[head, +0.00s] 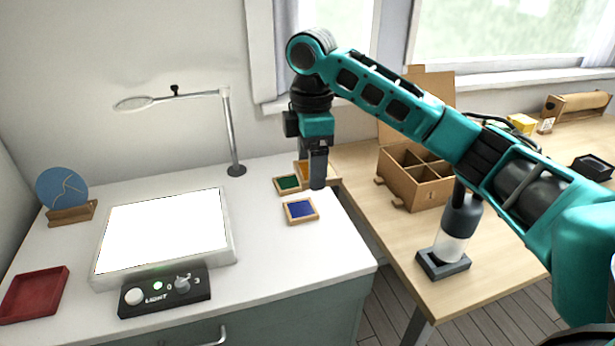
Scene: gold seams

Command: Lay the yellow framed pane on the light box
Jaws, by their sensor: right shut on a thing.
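The yellow framed pane (302,169) has a wooden frame and is at the back right of the white table, mostly hidden behind my right gripper (317,184). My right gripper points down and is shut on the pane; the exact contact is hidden. Whether the pane is lifted off the table I cannot tell. The light box (165,232) lies to the left, a white slab with a bright, bare top. My left gripper is not in view.
A green framed pane (287,184) and a blue framed pane (300,211) lie beside the gripper. A magnifier lamp (232,130) stands behind the light box. A control box (165,291) is in front, a red tray (34,293) at left. A compartment box (415,178) stands right.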

